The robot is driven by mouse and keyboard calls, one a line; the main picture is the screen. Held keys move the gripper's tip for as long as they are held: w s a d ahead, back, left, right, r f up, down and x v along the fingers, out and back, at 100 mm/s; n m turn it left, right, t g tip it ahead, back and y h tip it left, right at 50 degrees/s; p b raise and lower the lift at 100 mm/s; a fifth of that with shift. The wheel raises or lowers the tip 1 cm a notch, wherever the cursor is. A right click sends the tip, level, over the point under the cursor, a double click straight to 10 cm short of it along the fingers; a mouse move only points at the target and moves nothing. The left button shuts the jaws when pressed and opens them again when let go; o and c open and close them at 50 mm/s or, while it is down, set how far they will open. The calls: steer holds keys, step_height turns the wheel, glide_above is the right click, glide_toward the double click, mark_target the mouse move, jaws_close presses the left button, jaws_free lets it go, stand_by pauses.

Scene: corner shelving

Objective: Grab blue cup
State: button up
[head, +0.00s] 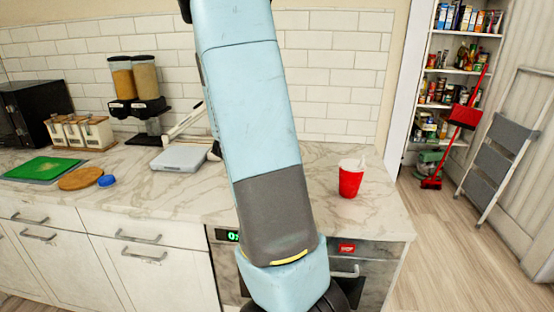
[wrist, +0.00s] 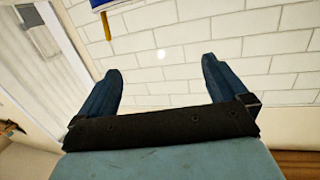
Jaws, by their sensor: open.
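A small, low blue object (head: 107,180) lies on the counter at the left in the head view, just right of a round wooden board. It may be the blue cup, but it is too small to tell. My gripper (wrist: 160,66) shows in the wrist view with its two dark blue fingers wide apart and nothing between them. It faces a white tiled wall. The blue object does not show between the fingers. In the head view my arm crosses the middle of the picture and hides part of the counter; the gripper's fingers are not visible there.
A red cup (head: 350,182) stands on the counter (head: 385,215) at the right. A green cutting board (head: 42,168), a round wooden board (head: 80,178), a kitchen scale (head: 180,158), cereal dispensers (head: 140,90) and canisters (head: 80,132) occupy the left side.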

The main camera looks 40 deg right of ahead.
step_height(320, 180, down, 8)
steer(key=s+d+g+h, duration=0.1)
steer(key=s+d+h, duration=0.1)
steer(key=shift+m, duration=0.3)
steer(key=shift+w+x, duration=0.15)
steer(key=shift+x, duration=1.75)
steer(key=shift+w+x, duration=0.1)
steer(key=shift+x, duration=1.8)
steer(key=shift+a+f, duration=0.15)
steer(key=shift+f, duration=0.05)
steer(key=shift+c, duration=0.5)
steer(key=c, duration=1)
steer(key=shift+o, duration=0.2)
steer(key=shift+r, duration=0.1)
